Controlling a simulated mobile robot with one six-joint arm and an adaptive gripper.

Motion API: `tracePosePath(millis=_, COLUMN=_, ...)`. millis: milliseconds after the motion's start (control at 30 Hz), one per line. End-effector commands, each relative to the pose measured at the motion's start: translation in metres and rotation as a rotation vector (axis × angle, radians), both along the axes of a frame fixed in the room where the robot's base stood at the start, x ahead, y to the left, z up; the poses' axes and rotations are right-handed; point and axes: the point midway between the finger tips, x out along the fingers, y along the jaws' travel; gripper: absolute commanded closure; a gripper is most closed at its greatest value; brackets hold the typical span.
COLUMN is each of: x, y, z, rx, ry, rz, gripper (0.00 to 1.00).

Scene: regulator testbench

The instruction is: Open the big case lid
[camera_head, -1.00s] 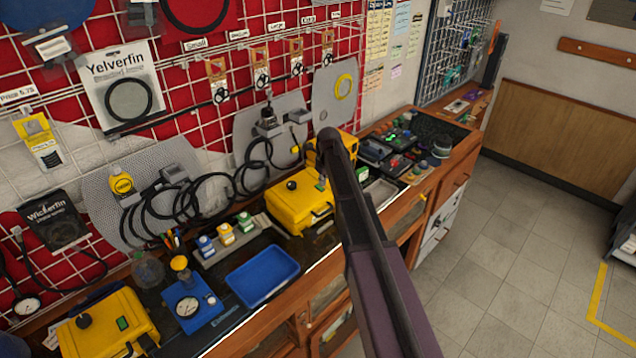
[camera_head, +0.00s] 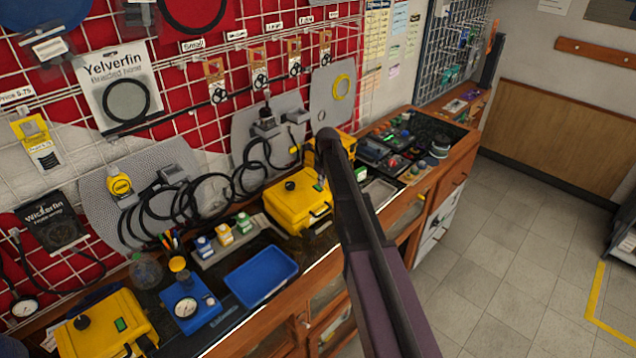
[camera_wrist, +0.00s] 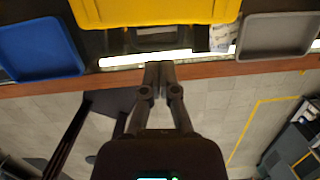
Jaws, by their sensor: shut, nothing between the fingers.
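A yellow case (camera_head: 298,202) with a dark round knob on top stands shut on the bench, in the middle of the head view. It also fills the top middle of the wrist view (camera_wrist: 155,10). Two other yellow cases show in the head view, one at the lower left (camera_head: 108,328) and one behind my arm (camera_head: 345,138). My gripper (camera_wrist: 159,66) is shut and empty, its fingertips together near the bench's front edge, just in front of the middle case. Whether they touch anything cannot be told. In the head view my arm hides the gripper.
A blue tray (camera_head: 262,277) lies left of the middle case, and a grey tray (camera_wrist: 280,38) lies right of it. A blue gauge stand (camera_head: 188,308) and several small bottles stand nearby. Black hoses hang on the wall behind. The floor (camera_head: 500,270) in front is clear.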

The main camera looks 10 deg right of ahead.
Motion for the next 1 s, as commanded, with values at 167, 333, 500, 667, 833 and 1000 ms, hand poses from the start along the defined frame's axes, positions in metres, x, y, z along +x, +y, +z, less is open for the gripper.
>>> tracePosePath(millis=167, x=-0.001, y=-0.001, z=-0.004, rx=0.000, ry=0.000, rz=0.000, gripper=1.00)
tracePosePath(millis=333, x=-0.004, y=-0.003, z=-0.012, rx=0.000, ry=0.000, rz=0.000, gripper=1.00)
tracePosePath(millis=500, x=-0.008, y=-0.007, z=-0.023, rx=0.000, ry=0.000, rz=-0.001, gripper=1.00)
tracePosePath(millis=667, x=-0.010, y=-0.009, z=-0.030, rx=0.000, ry=0.000, rz=-0.001, gripper=1.00)
tracePosePath(millis=833, x=-0.014, y=-0.012, z=-0.037, rx=0.000, ry=0.000, rz=-0.002, gripper=1.00)
tracePosePath(millis=1000, x=-0.021, y=-0.016, z=-0.022, rx=0.000, ry=0.000, rz=-0.002, gripper=1.00)
